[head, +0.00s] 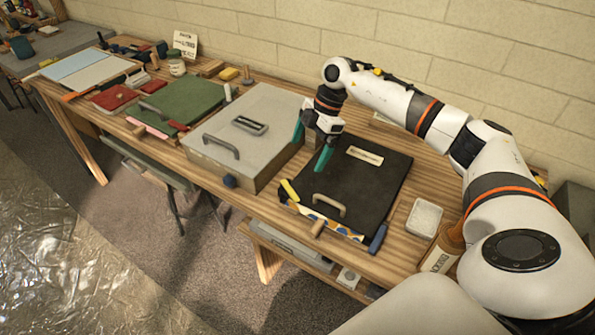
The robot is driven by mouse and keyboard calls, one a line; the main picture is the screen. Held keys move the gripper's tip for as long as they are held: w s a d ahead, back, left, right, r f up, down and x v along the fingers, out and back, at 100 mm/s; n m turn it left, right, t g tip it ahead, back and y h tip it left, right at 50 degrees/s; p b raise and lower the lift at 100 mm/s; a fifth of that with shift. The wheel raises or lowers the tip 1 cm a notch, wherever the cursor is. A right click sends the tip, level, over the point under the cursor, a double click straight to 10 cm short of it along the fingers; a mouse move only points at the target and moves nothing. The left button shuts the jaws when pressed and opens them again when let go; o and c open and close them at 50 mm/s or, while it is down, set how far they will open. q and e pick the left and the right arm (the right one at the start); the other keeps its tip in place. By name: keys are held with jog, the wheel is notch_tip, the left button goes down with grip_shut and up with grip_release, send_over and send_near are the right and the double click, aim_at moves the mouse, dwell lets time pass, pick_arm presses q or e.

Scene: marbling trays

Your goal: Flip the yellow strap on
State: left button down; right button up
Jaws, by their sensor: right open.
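The yellow strap (290,190) is a short bar at the left front corner of the black-lidded tray (375,192). It sits tilted at the edge of the lid; I cannot tell whether it is fastened. The black lid lies flat and has a beige handle (329,205) near its front edge. My right gripper (311,146) is open and empty, with teal fingers pointing down. It is over the lid's back left part, behind the yellow strap and apart from it. My left gripper is not in view.
A large grey case (241,140) stands just left of the black-lidded tray. A blue strap (377,238) and a tan peg (318,228) are at the tray's front. A brick wall is behind.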

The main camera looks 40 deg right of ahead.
aim_at(290, 189)
jog(key=p+x, duration=0.2)
jog(key=x, duration=0.8)
jog(key=shift+a+p, duration=0.3)
jog(key=shift+a+f, duration=0.15)
jog(key=shift+f, duration=0.35)
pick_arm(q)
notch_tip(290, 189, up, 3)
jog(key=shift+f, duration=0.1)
pick_arm(e)
jog(key=shift+c, duration=0.2)
jog(key=shift+w, duration=0.1)
jog(key=c, duration=1.3)
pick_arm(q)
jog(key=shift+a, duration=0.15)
pick_arm(e)
jog(key=shift+c, duration=0.2)
